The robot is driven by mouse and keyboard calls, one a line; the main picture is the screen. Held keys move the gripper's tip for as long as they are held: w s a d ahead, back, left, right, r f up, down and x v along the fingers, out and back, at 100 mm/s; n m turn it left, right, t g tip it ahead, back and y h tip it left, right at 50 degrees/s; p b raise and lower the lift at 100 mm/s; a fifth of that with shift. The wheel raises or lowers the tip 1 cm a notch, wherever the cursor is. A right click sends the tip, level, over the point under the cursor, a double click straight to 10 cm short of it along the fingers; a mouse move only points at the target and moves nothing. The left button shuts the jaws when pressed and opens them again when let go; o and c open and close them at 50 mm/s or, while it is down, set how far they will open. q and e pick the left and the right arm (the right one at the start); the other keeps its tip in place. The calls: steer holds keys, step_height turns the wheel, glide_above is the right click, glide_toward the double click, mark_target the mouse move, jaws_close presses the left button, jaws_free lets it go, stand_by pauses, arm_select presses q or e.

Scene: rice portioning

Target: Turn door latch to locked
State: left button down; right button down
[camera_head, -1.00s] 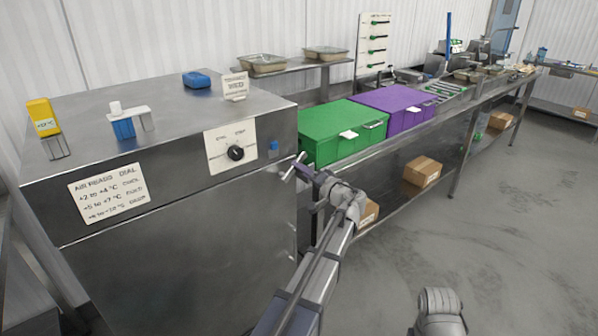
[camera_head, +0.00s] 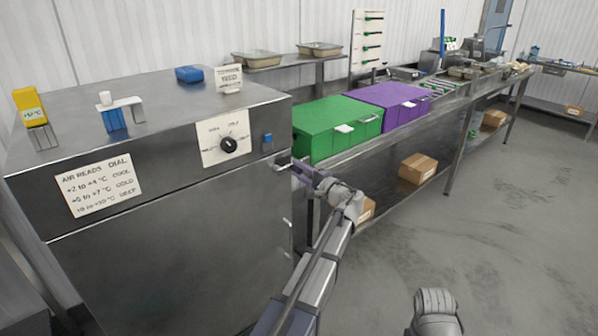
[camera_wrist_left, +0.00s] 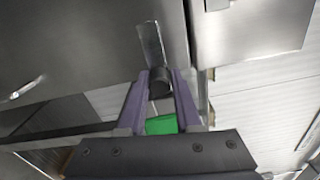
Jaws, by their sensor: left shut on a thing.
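The door latch shows in the left wrist view as a flat metal lever (camera_wrist_left: 151,42) with a dark round grip, against the steel cabinet (camera_head: 180,215). My left gripper (camera_wrist_left: 160,86) has its two purple fingers closed on the dark grip. In the head view my left gripper (camera_head: 294,166) is at the cabinet's right front edge, below the small blue piece (camera_head: 267,138). The latch is small there and mostly hidden by the fingers, so its exact angle is hard to tell.
A dial (camera_head: 228,145) and an air-reads sign (camera_head: 98,185) are on the cabinet front. A green box (camera_head: 325,120) and a purple box (camera_head: 385,97) stand on the bench to the right. A cardboard box (camera_head: 418,168) is on the lower shelf. Open floor lies at the right.

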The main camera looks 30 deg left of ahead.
arm_select(q)
steer(key=shift+m, duration=0.3)
steer(key=c, duration=0.6)
jaws_free()
steer(key=shift+c, duration=0.2)
steer(key=v, duration=0.7)
steer(key=shift+s+d, duration=0.15)
steer(key=shift+d, duration=0.2)
steer(key=shift+s+f, duration=0.1)
steer(key=s+d+f+n+g+h+p, duration=0.1)
steer(key=s+d+f+g+h+p, duration=0.1)
steer(key=s+d+h, duration=0.3)
steer(key=s+d+f+n+g+h+p, duration=0.1)
steer(key=s+d+f+h+p, duration=0.3)
steer(key=s+d, duration=0.9)
steer(key=s+d+f+g+h+p, duration=0.4)
steer(key=s+d+f+h, duration=0.1)
steer(key=s+d, duration=0.4)
steer(key=shift+s+d+f+n+h, duration=0.35)
steer(key=shift+s+h, duration=0.35)
steer(key=shift+s, duration=0.3)
